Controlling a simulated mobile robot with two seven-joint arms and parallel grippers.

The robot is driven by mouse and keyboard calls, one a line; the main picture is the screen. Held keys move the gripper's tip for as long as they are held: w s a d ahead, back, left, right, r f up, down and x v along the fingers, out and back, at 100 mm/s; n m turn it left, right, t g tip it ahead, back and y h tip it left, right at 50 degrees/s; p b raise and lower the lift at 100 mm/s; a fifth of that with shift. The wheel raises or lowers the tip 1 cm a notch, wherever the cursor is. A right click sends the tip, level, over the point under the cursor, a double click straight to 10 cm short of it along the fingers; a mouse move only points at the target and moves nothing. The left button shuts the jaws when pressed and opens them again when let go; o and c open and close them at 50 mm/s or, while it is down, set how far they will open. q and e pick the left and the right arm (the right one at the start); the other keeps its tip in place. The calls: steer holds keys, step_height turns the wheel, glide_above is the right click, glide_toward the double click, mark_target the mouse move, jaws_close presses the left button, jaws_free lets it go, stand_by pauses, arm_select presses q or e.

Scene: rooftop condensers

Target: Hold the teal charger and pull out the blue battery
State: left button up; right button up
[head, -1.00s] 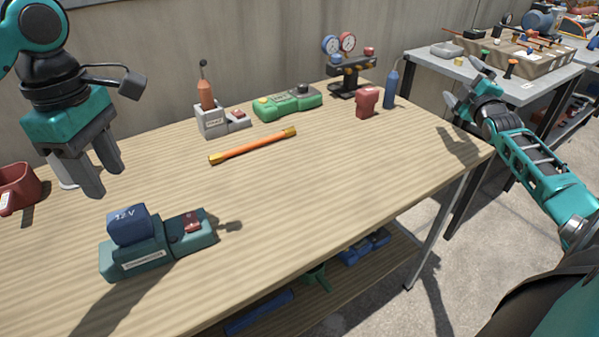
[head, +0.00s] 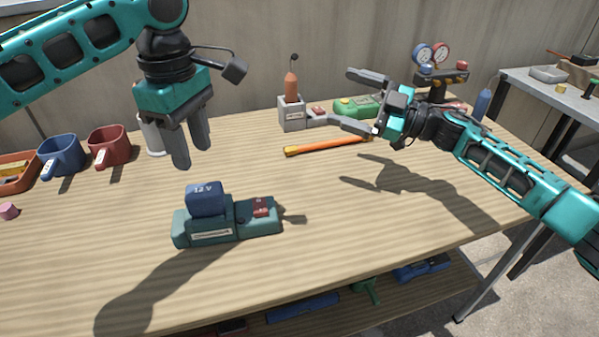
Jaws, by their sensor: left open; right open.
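The teal charger (head: 228,231) lies on the wooden bench near its front edge, with a white label on its front and a red part on its right end. The blue battery (head: 206,199), marked 12 V, sits upright in the charger's left part. My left gripper (head: 192,158) is open, pointing down, above and slightly left of the battery, apart from it. My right gripper (head: 362,101) is open and empty, pointing left, above the bench to the right of and behind the charger.
An orange bar (head: 318,147) lies behind the charger, and a grey holder (head: 292,114) with an orange tool stands at the back. A blue bin (head: 62,158) and a red bin (head: 109,147) stand at left. The bench around the charger is clear.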

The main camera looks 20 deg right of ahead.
steer(key=s+a+f+n+g, duration=0.1)
steer(key=s+a+f+g, duration=0.3)
steer(key=a+g, duration=0.4)
steer(key=g+h, duration=0.2)
steer(key=g, duration=0.1)
glide_toward(231, 205)
steer(key=shift+m, duration=0.3)
steer(key=x, duration=0.9)
steer(key=shift+a+f, duration=0.1)
steer(key=shift+a, duration=0.1)
steer(key=shift+c, duration=0.2)
steer(key=c, duration=1.4)
